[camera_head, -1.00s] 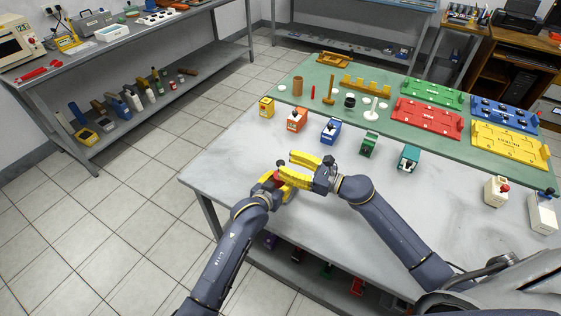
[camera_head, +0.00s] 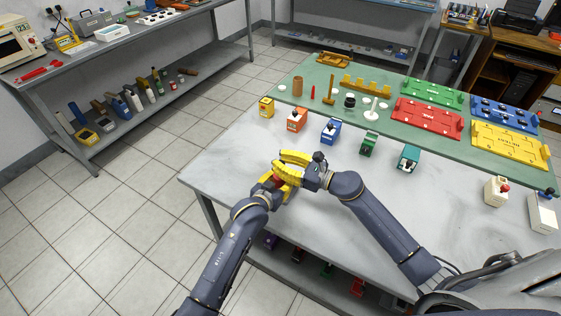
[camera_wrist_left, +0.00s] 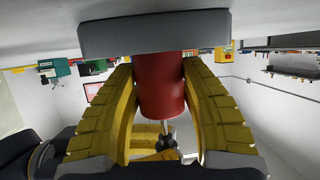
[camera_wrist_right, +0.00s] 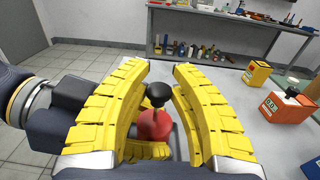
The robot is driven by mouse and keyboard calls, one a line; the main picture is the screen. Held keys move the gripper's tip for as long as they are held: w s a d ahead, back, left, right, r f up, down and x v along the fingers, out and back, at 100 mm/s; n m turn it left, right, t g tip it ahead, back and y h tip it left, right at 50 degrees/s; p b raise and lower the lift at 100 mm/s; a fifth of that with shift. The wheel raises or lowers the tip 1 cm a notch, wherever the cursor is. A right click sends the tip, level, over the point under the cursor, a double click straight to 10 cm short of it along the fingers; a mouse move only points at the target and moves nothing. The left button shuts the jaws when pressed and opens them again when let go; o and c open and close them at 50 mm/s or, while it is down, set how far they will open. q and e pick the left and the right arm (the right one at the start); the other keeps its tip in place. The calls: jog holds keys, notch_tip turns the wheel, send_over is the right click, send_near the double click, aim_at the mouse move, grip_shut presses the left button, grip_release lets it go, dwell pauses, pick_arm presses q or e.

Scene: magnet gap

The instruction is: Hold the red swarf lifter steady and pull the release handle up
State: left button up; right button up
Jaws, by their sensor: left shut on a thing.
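The red swarf lifter (camera_wrist_left: 162,85) is an upright red cylinder, clasped between the two yellow fingers of my left gripper (camera_wrist_left: 160,95). In the left wrist view, which is upside down, its wide end meets a grey block (camera_wrist_left: 155,36) by the tabletop. Its release handle, a black knob (camera_wrist_right: 158,94) on a thin rod (camera_wrist_left: 166,128), stands above the red body (camera_wrist_right: 155,126). My right gripper (camera_wrist_right: 161,75) is open, with its yellow fingers on either side of the knob and gaps visible. In the head view, my right gripper (camera_head: 284,160) hides most of the lifter.
Small coloured boxes, including a yellow one (camera_head: 266,107), an orange one (camera_head: 297,119) and a blue one (camera_head: 331,130), stand beyond the grippers. A green mat (camera_head: 330,103) behind them carries coloured trays and small parts. The grey tabletop (camera_head: 350,225) is mostly clear near my arms.

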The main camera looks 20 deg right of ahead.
grip_shut()
jog(key=shift+r, duration=0.55)
jog(key=o, duration=0.7)
grip_release()
jog(key=shift+s, duration=0.1)
jog(key=v, duration=1.2)
